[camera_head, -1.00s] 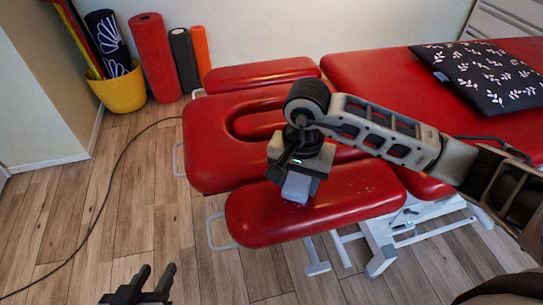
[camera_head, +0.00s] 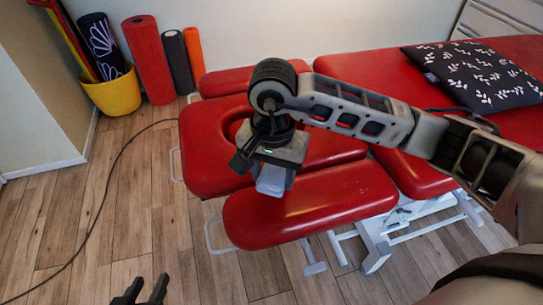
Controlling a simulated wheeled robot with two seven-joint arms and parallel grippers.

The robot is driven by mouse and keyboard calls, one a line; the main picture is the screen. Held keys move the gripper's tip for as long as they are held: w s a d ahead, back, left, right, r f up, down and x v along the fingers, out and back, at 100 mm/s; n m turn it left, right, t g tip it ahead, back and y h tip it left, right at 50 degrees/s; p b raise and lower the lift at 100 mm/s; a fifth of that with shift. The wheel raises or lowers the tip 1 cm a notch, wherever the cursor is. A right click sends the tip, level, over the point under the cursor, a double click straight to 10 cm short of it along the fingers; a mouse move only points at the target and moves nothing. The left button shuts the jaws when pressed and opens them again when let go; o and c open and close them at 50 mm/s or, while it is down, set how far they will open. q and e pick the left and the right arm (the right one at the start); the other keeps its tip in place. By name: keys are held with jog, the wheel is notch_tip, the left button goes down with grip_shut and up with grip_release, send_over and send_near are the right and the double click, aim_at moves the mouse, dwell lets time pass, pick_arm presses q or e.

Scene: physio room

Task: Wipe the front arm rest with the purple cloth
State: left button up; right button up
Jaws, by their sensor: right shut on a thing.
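The front arm rest (camera_head: 325,205) is the long red pad nearest me on the treatment table. My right gripper (camera_head: 271,172) points down over its left part, shut on a small pale greyish-lavender piece, which I take for the purple cloth (camera_head: 270,183). The cloth is at the pad's top surface, near its back edge; I cannot tell whether it touches. The gripper hides most of the cloth. My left gripper (camera_head: 140,292) is at the bottom left, open and empty, well away from the pad.
The red table's face-hole section (camera_head: 208,150) and rear arm rest (camera_head: 235,80) lie behind. A patterned dark cushion (camera_head: 485,75) lies on the table at right. A yellow bucket (camera_head: 113,95) and rolled mats stand by the wall. A cable crosses the free wooden floor at left.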

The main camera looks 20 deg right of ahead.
jog(key=shift+r+p, duration=0.6)
jog(key=shift+r, duration=0.8)
